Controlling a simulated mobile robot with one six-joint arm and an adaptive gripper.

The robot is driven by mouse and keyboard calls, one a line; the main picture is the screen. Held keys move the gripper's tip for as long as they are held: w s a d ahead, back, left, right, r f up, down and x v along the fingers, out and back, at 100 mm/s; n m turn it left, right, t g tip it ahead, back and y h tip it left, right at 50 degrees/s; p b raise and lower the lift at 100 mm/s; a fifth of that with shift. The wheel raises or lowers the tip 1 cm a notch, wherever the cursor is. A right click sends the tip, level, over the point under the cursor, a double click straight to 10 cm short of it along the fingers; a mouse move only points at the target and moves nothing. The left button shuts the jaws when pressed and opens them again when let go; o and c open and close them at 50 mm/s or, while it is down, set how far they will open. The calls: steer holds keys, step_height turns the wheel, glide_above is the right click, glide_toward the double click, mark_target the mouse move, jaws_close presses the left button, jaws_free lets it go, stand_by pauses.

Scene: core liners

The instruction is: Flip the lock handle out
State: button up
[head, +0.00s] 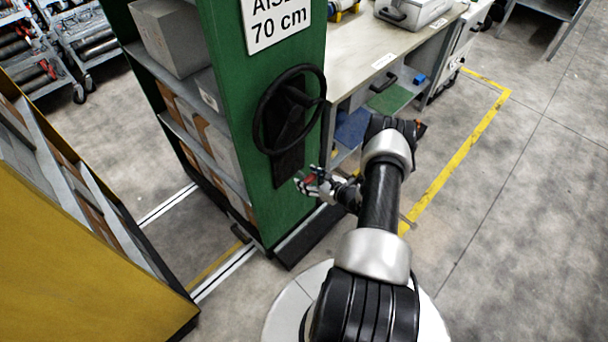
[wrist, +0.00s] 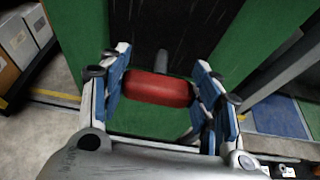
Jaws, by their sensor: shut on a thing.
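The lock handle is a red grip (wrist: 158,89) on a short dark stem, seen between my gripper's fingers in the wrist view. It sits low on the green end panel (head: 240,190) of the shelf unit, below a black handwheel (head: 262,112) on a black backing plate. My gripper (wrist: 160,95) has its blue-padded fingers on both ends of the red grip and is shut on it. In the head view my gripper (head: 306,181) is at the panel, with a little red showing at its fingers. The rest of the handle is hidden there.
A yellow shelf unit (head: 70,250) stands at the left, across an aisle with floor rails (head: 222,272). A workbench (head: 385,45) stands behind the green unit. Open floor (head: 520,230) with a yellow line lies to the right.

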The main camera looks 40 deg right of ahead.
steer(key=shift+s+f, duration=0.1)
steer(key=shift+s, duration=0.05)
steer(key=o, duration=1.5)
steer(key=v, duration=1.2)
steer(key=shift+a, duration=0.1)
steer(key=shift+r, duration=0.25)
